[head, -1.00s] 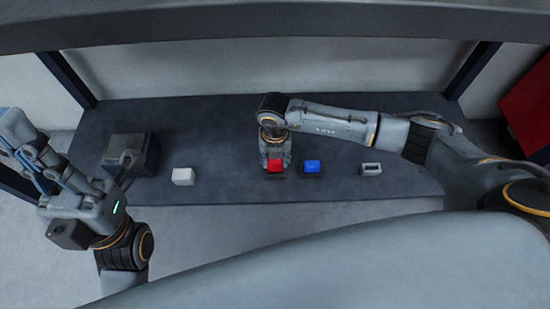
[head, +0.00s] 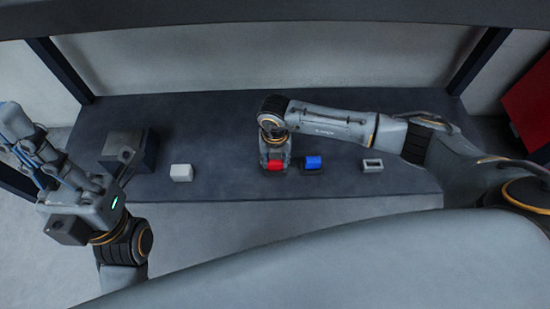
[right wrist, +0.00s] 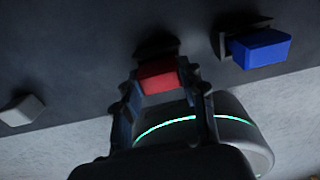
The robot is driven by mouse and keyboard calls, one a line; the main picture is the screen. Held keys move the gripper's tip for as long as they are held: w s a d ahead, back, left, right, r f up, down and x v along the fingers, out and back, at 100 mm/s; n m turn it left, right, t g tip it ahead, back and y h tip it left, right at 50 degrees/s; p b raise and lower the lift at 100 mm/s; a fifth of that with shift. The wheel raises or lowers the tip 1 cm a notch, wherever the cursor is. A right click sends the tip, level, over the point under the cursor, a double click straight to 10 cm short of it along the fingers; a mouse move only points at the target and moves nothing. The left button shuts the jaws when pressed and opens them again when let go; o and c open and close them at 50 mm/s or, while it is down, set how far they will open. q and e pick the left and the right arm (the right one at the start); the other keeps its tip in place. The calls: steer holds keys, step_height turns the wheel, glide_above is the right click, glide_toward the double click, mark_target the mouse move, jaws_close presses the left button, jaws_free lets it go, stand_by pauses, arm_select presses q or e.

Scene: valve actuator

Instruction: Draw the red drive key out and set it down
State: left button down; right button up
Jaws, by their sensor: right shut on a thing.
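The red drive key (head: 275,164) is a small red block at the middle of the dark table. It shows between the fingers of my right gripper (right wrist: 160,88) in the right wrist view. The right gripper (head: 274,152) is shut on it, pointing down in the head view. A dark socket or shadow (right wrist: 157,46) lies just beyond the key; whether the key still touches it cannot be told. My left gripper (head: 38,160) is at the far left, away from the key, and its finger opening is unclear.
A blue block (head: 313,161) in a dark holder stands close to the right of the red key. A grey hollow block (head: 373,166) is farther right. A white block (head: 181,172) and a dark box (head: 130,150) are left. The table (head: 225,180) between the white block and red key is clear.

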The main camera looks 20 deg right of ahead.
steer(key=o, duration=1.4)
steer(key=shift+c, duration=0.2)
step_height(320, 180, up, 12)
steer(key=shift+f, duration=0.1)
